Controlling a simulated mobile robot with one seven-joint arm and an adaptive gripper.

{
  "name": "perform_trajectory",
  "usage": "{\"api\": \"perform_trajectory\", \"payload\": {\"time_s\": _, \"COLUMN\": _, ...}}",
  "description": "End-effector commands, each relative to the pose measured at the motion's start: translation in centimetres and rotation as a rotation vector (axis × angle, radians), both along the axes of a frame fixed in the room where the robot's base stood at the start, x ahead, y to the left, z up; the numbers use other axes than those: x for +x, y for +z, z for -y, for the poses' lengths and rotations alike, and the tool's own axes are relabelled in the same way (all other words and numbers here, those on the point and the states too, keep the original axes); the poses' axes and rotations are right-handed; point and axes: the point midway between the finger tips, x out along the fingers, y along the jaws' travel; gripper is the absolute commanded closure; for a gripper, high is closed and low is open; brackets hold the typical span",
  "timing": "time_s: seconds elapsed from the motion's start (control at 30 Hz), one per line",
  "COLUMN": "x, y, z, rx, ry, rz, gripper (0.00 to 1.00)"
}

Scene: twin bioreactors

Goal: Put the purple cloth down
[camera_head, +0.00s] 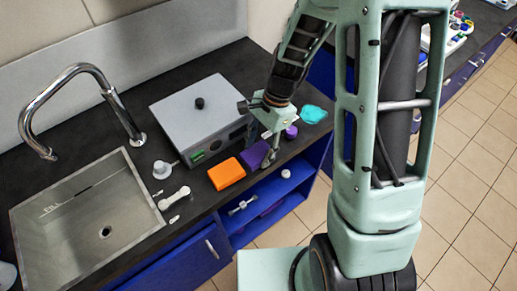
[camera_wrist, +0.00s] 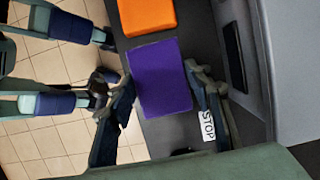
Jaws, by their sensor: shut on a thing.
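The purple cloth (camera_head: 253,155) is a flat, dark purple rectangle at the front of the dark counter, just right of an orange block. In the wrist view, the purple cloth (camera_wrist: 160,78) lies between the two fingers of my gripper (camera_wrist: 158,85), with a finger at each long side. My gripper (camera_head: 269,157) comes down over the cloth's right side in the head view and is shut on it. The cloth looks level and close to the counter; I cannot tell whether it touches the surface.
The orange block (camera_head: 226,173) sits beside the cloth. A grey device (camera_head: 203,116) stands behind. A teal cloth (camera_head: 313,114) and a purple round item (camera_head: 291,132) are to the right. The sink (camera_head: 60,222) is at left. The dark counter (camera_wrist: 172,131) ends above an open blue shelf (camera_head: 262,208).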

Motion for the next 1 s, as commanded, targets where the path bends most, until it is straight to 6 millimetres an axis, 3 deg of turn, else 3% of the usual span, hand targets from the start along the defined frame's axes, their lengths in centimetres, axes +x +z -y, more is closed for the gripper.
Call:
{"api": "perform_trajectory", "payload": {"time_s": 0.2, "x": 0.0, "y": -0.7, "z": 0.0, "rx": 0.000, "ry": -0.001, "rz": 0.000, "gripper": 0.73}}
{"api": "perform_trajectory", "payload": {"time_s": 0.23, "x": 0.0, "y": -0.6, "z": 0.0, "rx": 0.000, "ry": -0.001, "rz": 0.000, "gripper": 0.51}}
{"api": "perform_trajectory", "payload": {"time_s": 0.37, "x": 0.0, "y": -0.6, "z": 0.0, "rx": -0.001, "ry": -0.001, "rz": -0.001, "gripper": 0.36}}
{"api": "perform_trajectory", "payload": {"time_s": 0.73, "x": 0.0, "y": 0.1, "z": 0.0, "rx": 0.000, "ry": 0.000, "rz": 0.000, "gripper": 0.36}}
{"api": "perform_trajectory", "payload": {"time_s": 0.87, "x": 0.4, "y": 1.7, "z": 0.4, "rx": 0.000, "ry": -0.001, "rz": 0.005, "gripper": 0.36}}
{"api": "perform_trajectory", "payload": {"time_s": 1.0, "x": 1.0, "y": 4.7, "z": 1.2, "rx": 0.000, "ry": -0.001, "rz": 0.006, "gripper": 0.36}}
